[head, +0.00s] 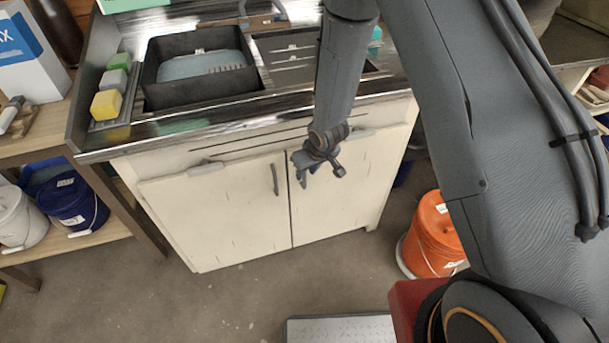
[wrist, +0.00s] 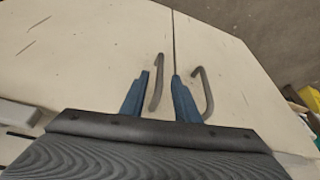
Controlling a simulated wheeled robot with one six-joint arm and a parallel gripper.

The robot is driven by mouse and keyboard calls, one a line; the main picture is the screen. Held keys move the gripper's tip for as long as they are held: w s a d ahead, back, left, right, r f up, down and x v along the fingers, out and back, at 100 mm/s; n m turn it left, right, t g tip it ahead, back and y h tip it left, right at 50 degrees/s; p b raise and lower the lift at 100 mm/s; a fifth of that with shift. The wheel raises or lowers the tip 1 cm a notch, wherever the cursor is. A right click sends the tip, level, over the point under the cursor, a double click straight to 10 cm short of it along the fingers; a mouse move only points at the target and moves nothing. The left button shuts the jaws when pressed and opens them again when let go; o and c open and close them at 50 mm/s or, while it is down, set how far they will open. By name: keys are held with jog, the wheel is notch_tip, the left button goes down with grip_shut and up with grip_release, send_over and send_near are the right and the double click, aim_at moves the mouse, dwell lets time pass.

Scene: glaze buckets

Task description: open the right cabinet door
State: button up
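The white cabinet under the sink has a left door (head: 225,215) and a right door (head: 340,195), both shut. My gripper (head: 318,165) is in front of the right door, near its upper inner corner. In the wrist view, which shows the cabinet upside down, the right door's handle (wrist: 155,90) lies between the two blue fingers of my gripper (wrist: 160,76). The fingers are apart, with gaps beside the handle. The left door's handle (wrist: 206,90) is outside them; it also shows in the head view (head: 275,180). My gripper largely hides the right handle in the head view.
An orange bucket (head: 433,235) stands on the floor right of the cabinet. A sink basin (head: 200,70) and sponges (head: 107,103) are on the counter above. A shelf with a blue bucket (head: 72,203) is at left. The floor before the doors is clear nearby.

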aim_at(305, 186)
jog(key=shift+p+x, duration=0.3)
jog(key=shift+x, duration=1.8)
jog(key=shift+c, duration=0.5)
grip_shut()
